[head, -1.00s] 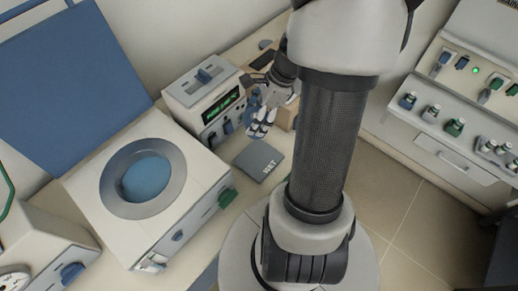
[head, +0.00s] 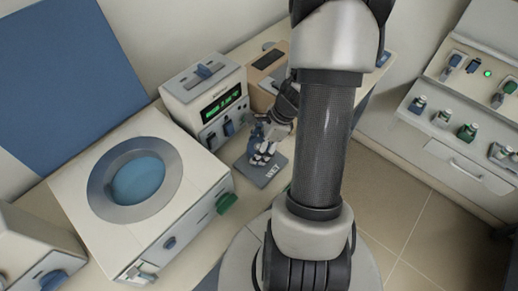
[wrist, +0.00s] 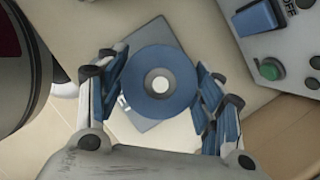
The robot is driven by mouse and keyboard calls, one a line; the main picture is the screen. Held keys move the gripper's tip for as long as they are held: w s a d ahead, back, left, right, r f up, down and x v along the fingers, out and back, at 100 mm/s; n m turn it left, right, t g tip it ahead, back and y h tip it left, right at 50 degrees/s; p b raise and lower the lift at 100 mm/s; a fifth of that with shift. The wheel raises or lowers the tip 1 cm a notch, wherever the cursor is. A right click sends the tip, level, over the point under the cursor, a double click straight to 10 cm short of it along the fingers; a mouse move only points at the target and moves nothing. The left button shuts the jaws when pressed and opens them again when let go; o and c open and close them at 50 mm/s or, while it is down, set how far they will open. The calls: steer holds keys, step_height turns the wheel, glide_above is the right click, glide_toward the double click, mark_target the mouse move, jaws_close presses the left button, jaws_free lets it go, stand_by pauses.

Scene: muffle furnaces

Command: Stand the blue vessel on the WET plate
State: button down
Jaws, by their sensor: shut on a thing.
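The blue vessel (wrist: 178,68) is round, seen from above in the wrist view, with a pale round centre. My gripper (head: 263,154) has its blue-padded fingers on both sides of the vessel and is shut on it. The grey WET plate (head: 271,177) lies on the bench, with its white lettering showing in the head view. The gripper and vessel are over the plate's far part. In the wrist view the plate (wrist: 142,123) shows behind the vessel. The fingers mostly hide the vessel in the head view, and I cannot tell whether its base touches the plate.
A white instrument with a green display (head: 217,105) stands close behind and left of the plate. A large white unit with a round blue well (head: 78,222) is at the left. A tan box (head: 263,91) stands behind the gripper.

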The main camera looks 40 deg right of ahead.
steer(key=shift+f, duration=0.1)
steer(key=shift+c, duration=2.3)
jaws_free()
steer(key=p+v, duration=0.5)
steer(key=v, duration=0.7)
steer(key=shift+p, duration=0.4)
steer(key=shift+a, duration=0.1)
